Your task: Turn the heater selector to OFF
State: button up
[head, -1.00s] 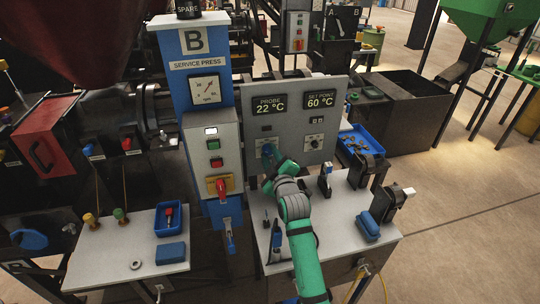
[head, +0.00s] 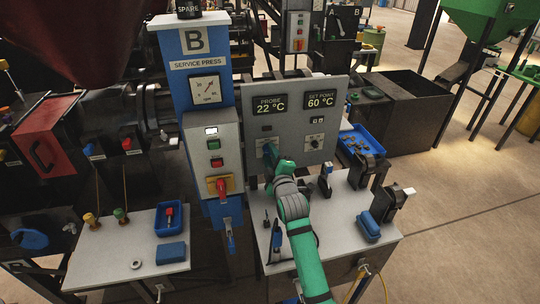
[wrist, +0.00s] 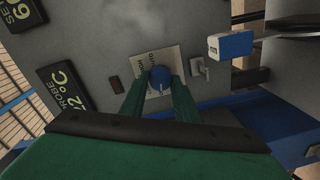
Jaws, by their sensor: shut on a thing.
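The heater selector is a round blue knob (wrist: 160,77) on a pale label plate (wrist: 147,62) in the wrist view. My gripper (wrist: 160,92) has its two green fingers on either side of the knob and is shut on it. The white mark on the knob points toward my gripper; most of the label lettering is too small or hidden to read. In the head view my gripper (head: 270,154) reaches the lower left of the grey control panel (head: 290,95) and hides the knob.
The panel displays read PROBE 22 °C (head: 270,105) and SET POINT 60 °C (head: 320,100). A second dial (head: 316,144) sits to the right on the panel. The blue service press (head: 195,45) stands to the left. A bench (head: 345,205) with several items lies below.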

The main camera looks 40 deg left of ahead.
jog(key=o, duration=1)
jog(key=shift+o, duration=0.2)
jog(key=v, duration=1)
jog(key=shift+s+d, duration=0.25)
jog(key=shift+s, duration=0.05)
